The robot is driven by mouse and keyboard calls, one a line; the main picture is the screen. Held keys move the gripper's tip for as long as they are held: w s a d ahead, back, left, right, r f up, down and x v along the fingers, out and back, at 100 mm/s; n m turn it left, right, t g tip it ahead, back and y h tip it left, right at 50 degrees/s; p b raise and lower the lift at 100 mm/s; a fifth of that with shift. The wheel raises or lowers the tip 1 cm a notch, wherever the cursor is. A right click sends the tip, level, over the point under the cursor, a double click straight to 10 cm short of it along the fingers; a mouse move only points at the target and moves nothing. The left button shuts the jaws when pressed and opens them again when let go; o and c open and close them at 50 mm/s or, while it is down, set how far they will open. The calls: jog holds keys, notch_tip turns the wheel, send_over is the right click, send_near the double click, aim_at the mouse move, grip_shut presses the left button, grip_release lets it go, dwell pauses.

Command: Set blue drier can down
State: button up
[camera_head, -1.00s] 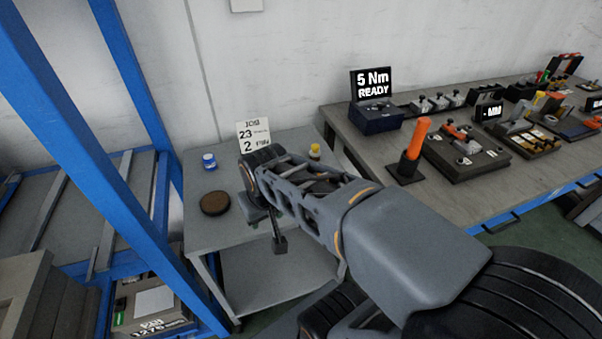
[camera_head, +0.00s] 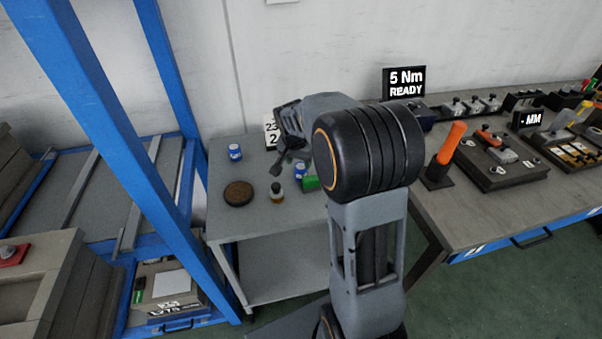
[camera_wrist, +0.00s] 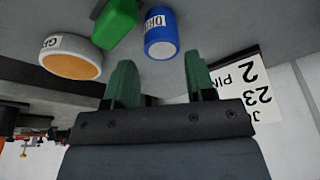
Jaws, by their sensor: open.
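A blue can with a white label starting "DRI" (camera_wrist: 160,35) stands on the small grey table, just beyond my fingertips in the wrist view. In the head view, a blue can with a white band (camera_head: 300,171) stands close by my gripper, partly hidden by my arm; it appears to be the same can. My gripper (camera_wrist: 160,64) is open, with its two green-tipped fingers apart and nothing between them. A second blue can (camera_head: 235,152) stands at the table's back left.
A job card (camera_wrist: 277,95) stands behind. A blue rack post (camera_head: 110,130) rises at left; a workbench (camera_head: 430,205) stands at right.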

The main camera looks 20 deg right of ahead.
aim_at(301, 166)
jog(key=shift+w+b+x, duration=0.1)
jog(key=shift+b+x, duration=0.05)
jog(key=shift+x, duration=1.6)
jog(key=shift+w+b+x, duration=0.15)
jog(key=shift+x, duration=1.6)
jog(key=shift+d, duration=0.1)
jog(key=shift+r, duration=0.1)
jog(key=c, duration=0.6)
jog(key=shift+c, duration=0.2)
